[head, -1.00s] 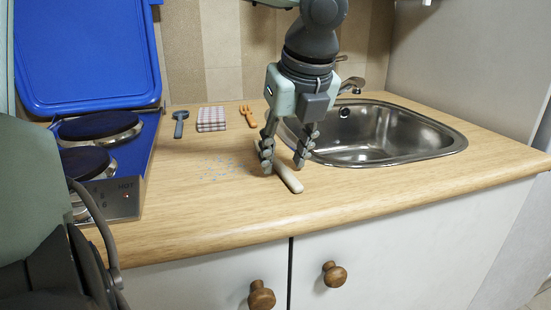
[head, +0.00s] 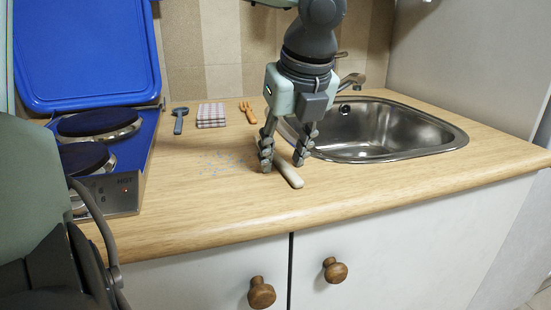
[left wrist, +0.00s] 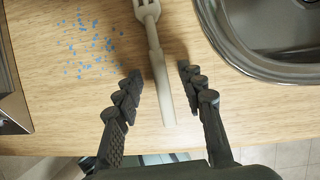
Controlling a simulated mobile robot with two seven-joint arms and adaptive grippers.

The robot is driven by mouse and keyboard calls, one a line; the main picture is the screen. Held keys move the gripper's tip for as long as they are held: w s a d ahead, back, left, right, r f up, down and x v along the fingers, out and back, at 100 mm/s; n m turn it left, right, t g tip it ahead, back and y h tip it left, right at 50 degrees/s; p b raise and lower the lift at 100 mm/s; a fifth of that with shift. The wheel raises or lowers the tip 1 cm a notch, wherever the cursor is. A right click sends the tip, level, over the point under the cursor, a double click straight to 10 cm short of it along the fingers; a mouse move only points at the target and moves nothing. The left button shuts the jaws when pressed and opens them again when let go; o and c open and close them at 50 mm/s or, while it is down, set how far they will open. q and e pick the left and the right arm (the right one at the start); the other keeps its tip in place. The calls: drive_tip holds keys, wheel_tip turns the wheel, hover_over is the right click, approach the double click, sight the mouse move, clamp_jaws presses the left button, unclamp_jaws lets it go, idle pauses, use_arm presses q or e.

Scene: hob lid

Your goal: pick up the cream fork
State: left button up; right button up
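The cream fork (head: 290,177) lies on the wooden worktop in front of the sink, its handle end toward the front edge. In the left wrist view the fork (left wrist: 158,72) has its tines at the top and its handle running down between my fingers. My left gripper (head: 284,163) points down over it and is open. In the left wrist view its fingers (left wrist: 160,92) stand on either side of the handle with a gap on both sides. In the head view the fingers hide part of the fork. My right gripper is not in view.
An orange fork (head: 248,112), a folded checked cloth (head: 211,116) and a grey utensil (head: 179,119) lie at the back. The hob (head: 112,196) with its raised blue lid (head: 85,50) is at left, the sink (head: 385,130) at right. Blue specks (left wrist: 90,45) mark the worktop left of the fork.

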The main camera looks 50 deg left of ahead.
use_arm(q)
drive_tip(key=shift+f, duration=0.1)
clamp_jaws()
idle(0.3)
